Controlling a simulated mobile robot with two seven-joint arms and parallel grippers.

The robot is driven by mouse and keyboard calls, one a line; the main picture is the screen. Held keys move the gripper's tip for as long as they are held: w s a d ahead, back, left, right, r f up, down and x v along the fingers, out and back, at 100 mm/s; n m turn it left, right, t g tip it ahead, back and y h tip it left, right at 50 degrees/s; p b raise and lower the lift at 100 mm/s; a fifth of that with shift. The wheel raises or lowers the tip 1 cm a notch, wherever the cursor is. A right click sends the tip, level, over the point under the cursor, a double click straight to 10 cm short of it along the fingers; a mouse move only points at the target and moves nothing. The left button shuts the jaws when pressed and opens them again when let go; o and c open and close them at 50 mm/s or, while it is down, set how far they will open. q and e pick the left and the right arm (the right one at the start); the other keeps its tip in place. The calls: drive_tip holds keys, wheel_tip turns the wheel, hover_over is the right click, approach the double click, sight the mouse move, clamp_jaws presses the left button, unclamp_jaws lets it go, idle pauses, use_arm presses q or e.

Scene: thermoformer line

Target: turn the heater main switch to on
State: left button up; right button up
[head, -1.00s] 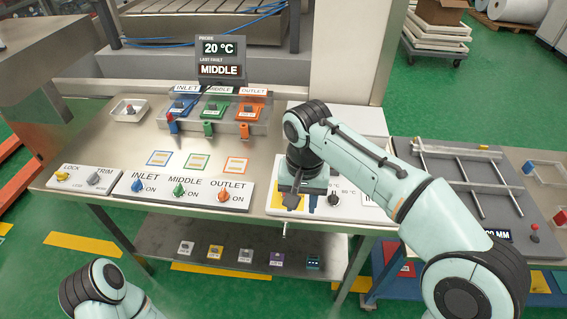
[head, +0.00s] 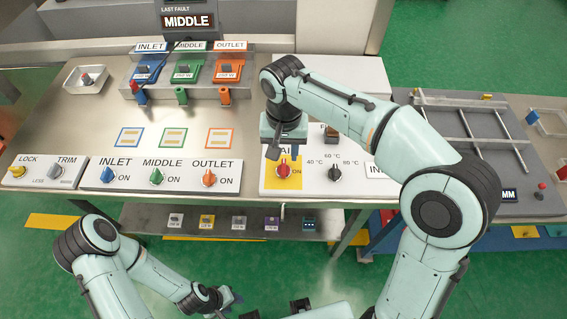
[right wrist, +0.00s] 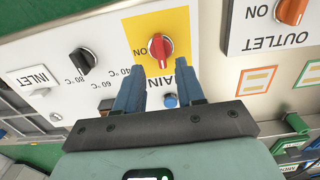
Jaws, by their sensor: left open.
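The heater main switch (head: 283,168) is a red knob on a yellow plate, and its "MAIN" label is partly hidden. In the right wrist view the red knob (right wrist: 160,48) has its grip across the line to the "ON" mark, not pointing at it. My right gripper (head: 273,150) hangs just behind and above the knob in the head view. In the right wrist view its two blue fingers (right wrist: 160,92) are apart and empty, with the knob a little beyond their tips. My left gripper (head: 232,299) is open and low at the bottom, away from the panel.
A black temperature selector (head: 335,173) sits right of the switch. A panel with inlet, middle and outlet knobs (head: 157,176) lies to its left. The display (head: 188,20) reads MIDDLE.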

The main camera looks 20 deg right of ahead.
sight(284, 166)
wheel_tip(284, 166, down, 6)
drive_tip(key=shift+w+r, duration=0.1)
drive_tip(key=shift+r, duration=0.05)
clamp_jaws()
